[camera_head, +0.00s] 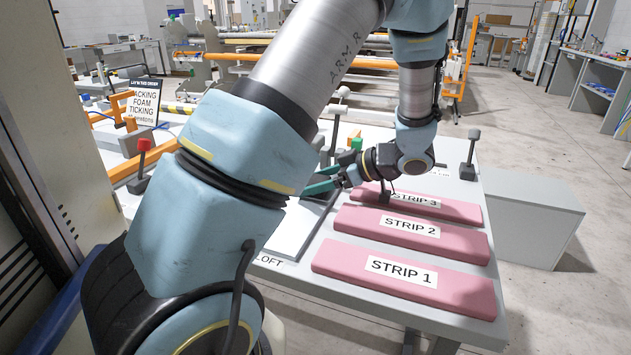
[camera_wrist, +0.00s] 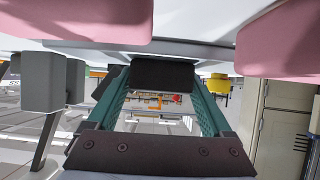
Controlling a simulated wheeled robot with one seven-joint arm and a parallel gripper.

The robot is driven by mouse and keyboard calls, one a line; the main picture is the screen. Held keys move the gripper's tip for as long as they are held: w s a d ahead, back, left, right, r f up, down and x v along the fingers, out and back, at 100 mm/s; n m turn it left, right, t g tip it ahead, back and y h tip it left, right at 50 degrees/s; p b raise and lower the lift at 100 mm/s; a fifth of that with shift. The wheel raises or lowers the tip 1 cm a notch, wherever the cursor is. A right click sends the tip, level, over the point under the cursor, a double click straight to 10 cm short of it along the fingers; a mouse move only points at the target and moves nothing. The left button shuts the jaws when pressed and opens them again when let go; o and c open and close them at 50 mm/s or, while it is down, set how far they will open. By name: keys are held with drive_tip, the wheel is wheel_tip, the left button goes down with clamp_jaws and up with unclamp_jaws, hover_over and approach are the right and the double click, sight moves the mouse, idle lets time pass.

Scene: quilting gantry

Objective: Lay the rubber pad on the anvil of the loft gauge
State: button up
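My gripper (camera_head: 318,186) has teal fingers and is above the table, to the left of the pink strips in the head view. In the wrist view my gripper (camera_wrist: 162,78) has a dark block (camera_wrist: 163,73), which looks like the rubber pad, filling the space between its fingertips. The pad cannot be made out in the head view. A LOFT label (camera_head: 268,260) is on the table's front edge, beside a white plate (camera_head: 291,232) that my arm partly covers. The gauge's anvil cannot be made out; my arm hides much of that area.
Pink pads marked STRIP 1 (camera_head: 455,287), STRIP 2 (camera_head: 462,241) and STRIP 3 (camera_head: 466,213) lie on the table's right side. A grey-knobbed lever (camera_head: 470,155) stands behind them. A red-knobbed lever (camera_head: 143,158) and a sign (camera_head: 145,100) are at left.

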drive_tip(key=shift+o, duration=1)
drive_tip(key=shift+r, duration=0.15)
drive_tip(key=b+v, duration=0.1)
drive_tip(key=v, duration=1.1)
drive_tip(key=shift+d, duration=0.1)
